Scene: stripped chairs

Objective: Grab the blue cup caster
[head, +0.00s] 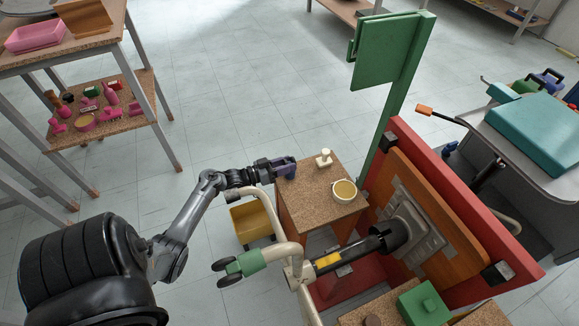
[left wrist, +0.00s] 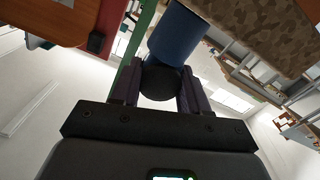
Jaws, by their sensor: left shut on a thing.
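The blue cup caster (left wrist: 177,45) shows in the left wrist view as a blue cylinder with a rounded black part (left wrist: 160,82) at its near end. My left gripper (left wrist: 158,80) is shut on it, with a dark purple finger on each side of the black part. In the head view my left gripper (head: 285,167) is at the far left corner of a small cork-topped stand (head: 305,195). The caster cannot be made out clearly there, and I cannot tell whether it touches the stand. My right gripper is not in view.
A cream fitting (head: 324,158) and a cream cup (head: 344,191) are on the stand. A yellow bin (head: 250,222) is on the floor beside it. Cream bent tubing (head: 270,254) passes close to my left arm. A red panel (head: 470,215) and green post (head: 397,110) rise on the right.

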